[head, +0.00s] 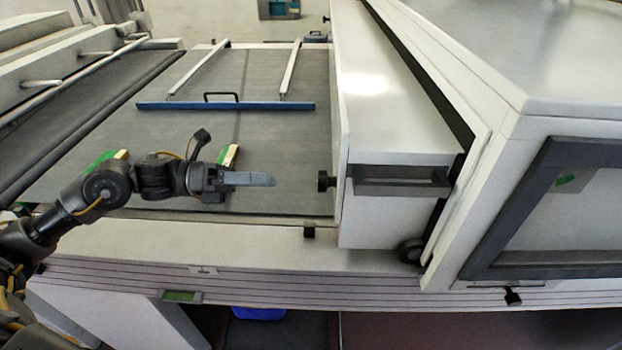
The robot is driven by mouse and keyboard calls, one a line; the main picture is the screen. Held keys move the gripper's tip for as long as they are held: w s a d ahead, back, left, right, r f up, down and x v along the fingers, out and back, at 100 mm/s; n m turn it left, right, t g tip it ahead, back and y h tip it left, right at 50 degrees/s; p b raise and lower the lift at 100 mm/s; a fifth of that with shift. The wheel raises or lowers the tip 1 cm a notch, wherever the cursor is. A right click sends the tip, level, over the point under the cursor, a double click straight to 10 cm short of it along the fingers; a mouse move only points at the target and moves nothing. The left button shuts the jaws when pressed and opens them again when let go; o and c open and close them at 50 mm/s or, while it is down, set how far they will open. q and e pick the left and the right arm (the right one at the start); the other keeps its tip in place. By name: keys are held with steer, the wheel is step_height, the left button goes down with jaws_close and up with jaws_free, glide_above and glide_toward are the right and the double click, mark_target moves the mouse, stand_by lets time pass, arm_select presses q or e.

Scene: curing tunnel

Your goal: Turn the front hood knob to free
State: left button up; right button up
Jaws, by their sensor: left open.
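The front hood knob (326,181) is a small black knob that sticks out to the left from the near part of the white hood (390,110). Its turn position is too small to read. My left gripper (272,181) is left of the knob, with its fingers pointing right towards it. A clear gap lies between the fingertips and the knob. The left gripper is open and empty, with its fingers seen nearly edge-on. My right gripper is not in view.
The hood has a dark handle (403,181) on its near face. A grey belt (270,150) lies under my left arm, with a blue bar (225,106) across it. A small black block (308,232) sits on the white front rail. A windowed cabinet (560,200) stands at right.

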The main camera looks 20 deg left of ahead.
mark_target(326, 181)
arm_select(q)
steer(key=p+x, duration=0.3)
steer(key=x, duration=0.6)
steer(key=shift+d, duration=0.35)
steer(key=shift+w, duration=0.15)
steer(key=shift+c, duration=0.8)
steer(key=c, duration=0.8)
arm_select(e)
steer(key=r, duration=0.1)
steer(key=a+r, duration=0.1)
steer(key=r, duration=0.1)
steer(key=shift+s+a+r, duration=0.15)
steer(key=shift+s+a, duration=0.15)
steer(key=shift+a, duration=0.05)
